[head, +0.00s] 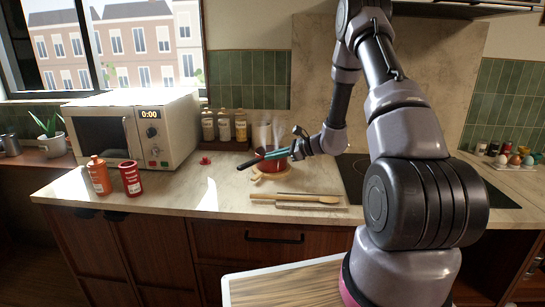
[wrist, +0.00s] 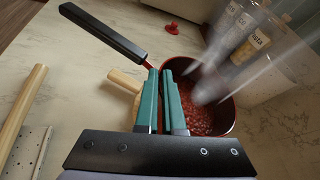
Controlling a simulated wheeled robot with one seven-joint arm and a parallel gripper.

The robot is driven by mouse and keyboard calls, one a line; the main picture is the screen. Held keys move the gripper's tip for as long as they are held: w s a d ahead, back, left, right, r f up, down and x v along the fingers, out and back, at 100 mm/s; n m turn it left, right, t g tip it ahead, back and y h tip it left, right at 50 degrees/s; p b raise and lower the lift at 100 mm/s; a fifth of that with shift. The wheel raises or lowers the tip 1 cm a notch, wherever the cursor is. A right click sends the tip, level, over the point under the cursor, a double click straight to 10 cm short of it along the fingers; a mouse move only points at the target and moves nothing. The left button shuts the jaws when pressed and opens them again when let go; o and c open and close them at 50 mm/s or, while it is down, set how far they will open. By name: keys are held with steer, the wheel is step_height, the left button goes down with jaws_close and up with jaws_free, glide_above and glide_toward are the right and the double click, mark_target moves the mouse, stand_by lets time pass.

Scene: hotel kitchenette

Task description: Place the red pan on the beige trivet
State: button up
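The red pan (head: 281,164) stands over the beige trivet (head: 258,176) on the counter, its black handle (head: 244,163) pointing left. In the wrist view the pan (wrist: 222,122) holds reddish contents, and its black handle (wrist: 104,32) runs to the upper left. Part of the trivet (wrist: 124,80) shows beside the pan; the rest is hidden. My gripper (head: 287,153) has its teal fingers nearly together at the red neck of the handle, and appears closed on it; the fingers also show in the wrist view (wrist: 161,72). Whether the pan touches the trivet is unclear.
A board with wooden utensils (head: 295,200) lies in front of the trivet. A small red object (head: 205,160) is to the left, near labelled jars (head: 225,126) at the wall. The cooktop (head: 355,172) is right.

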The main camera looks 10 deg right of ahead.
steer(key=o, duration=0.4)
steer(key=shift+o, duration=0.2)
steer(key=shift+d, duration=0.1)
steer(key=v, duration=1.2)
steer(key=s+a+r+n+g+h, duration=0.2)
steer(key=s+a+r+n, duration=0.25)
steer(key=s+r, duration=0.3)
steer(key=s+a+r+n+g+h, duration=0.1)
steer(key=s+a+r+n+g, duration=0.35)
steer(key=r, duration=0.45)
steer(key=s+d+r+n+t+h, duration=0.1)
steer(key=s+r+n+t+h, duration=0.2)
steer(key=s+r, duration=0.2)
steer(key=s+d+r+n+t+h, duration=0.2)
steer(key=s+r+n+t+h, duration=0.1)
steer(key=s, duration=0.8)
step_height(320, 180, up, 3)
steer(key=shift+s+f+n+h, duration=0.25)
steer(key=shift+s+n+h, duration=0.15)
steer(key=shift+n, duration=0.4)
